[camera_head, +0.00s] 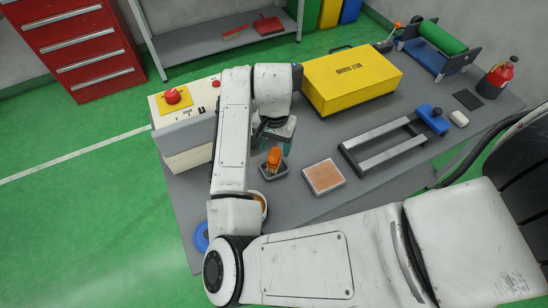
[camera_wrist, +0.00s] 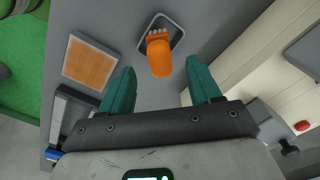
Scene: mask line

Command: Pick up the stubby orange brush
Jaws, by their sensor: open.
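The stubby orange brush (camera_head: 274,158) stands in a small dark grey tray (camera_head: 281,172) on the grey table, beside my arm. In the wrist view the orange brush (camera_wrist: 159,57) shows just beyond my fingertips and between their lines, with its pale bristle end in the tray (camera_wrist: 178,41). My gripper (camera_wrist: 163,78) has two teal fingers spread wide, with nothing between them. In the head view my gripper (camera_head: 272,138) is partly hidden by my own arm, close behind the brush.
A tan square pad (camera_head: 324,177) lies right of the tray. A yellow box (camera_head: 351,79) stands behind, and a cream control box (camera_head: 186,125) with a red button stands left. A metal frame with a blue block (camera_head: 432,118) lies to the right. A bowl (camera_head: 262,202) is partly hidden by my arm.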

